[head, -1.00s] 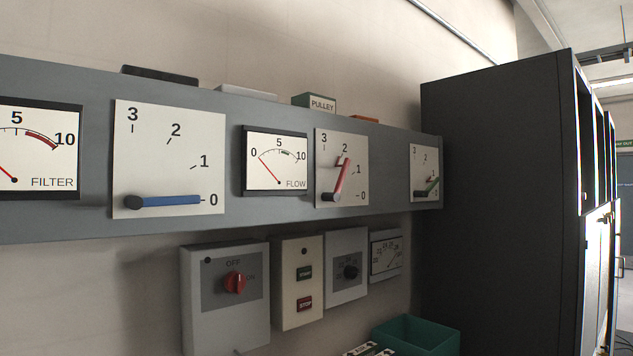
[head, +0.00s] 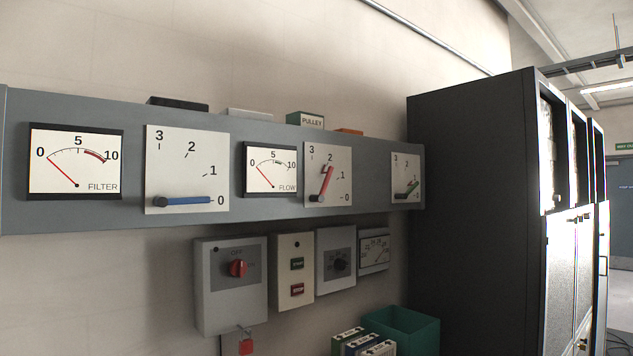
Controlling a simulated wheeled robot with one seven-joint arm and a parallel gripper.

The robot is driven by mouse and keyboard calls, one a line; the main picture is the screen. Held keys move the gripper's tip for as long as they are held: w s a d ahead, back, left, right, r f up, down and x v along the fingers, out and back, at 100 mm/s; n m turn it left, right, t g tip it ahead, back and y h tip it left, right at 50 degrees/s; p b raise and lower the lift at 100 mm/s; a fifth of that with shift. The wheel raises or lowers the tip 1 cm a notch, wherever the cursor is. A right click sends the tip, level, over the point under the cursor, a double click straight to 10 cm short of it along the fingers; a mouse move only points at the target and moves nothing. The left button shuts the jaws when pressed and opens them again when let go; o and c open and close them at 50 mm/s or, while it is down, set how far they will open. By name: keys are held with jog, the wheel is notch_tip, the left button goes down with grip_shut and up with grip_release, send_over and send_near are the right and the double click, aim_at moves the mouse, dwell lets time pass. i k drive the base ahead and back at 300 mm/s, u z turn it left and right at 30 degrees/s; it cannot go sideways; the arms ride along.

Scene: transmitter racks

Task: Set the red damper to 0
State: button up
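The red damper lever (head: 325,182) is on a white dial plate (head: 341,160) in the grey wall panel. Its pivot is at the plate's lower left, and the lever points steeply up and right, between the 2 and 1 marks and nearer 2. The 0 mark is at the plate's lower right. A blue lever (head: 187,200) on the plate to the left lies level at 0. A green lever (head: 407,189) on the plate to the right slants up and right. My gripper is not in view.
FILTER (head: 76,162) and FLOW (head: 270,169) gauges sit on the panel. Below hang a switch box (head: 220,305) with a red knob and a start-stop box (head: 293,246). A green bin (head: 415,330) stands below, near a dark cabinet (head: 470,200) at right.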

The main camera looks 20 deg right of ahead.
aim_at(319, 198)
jog(key=z, duration=0.35)
jog(key=i, duration=1.35)
jog(key=u, duration=0.35)
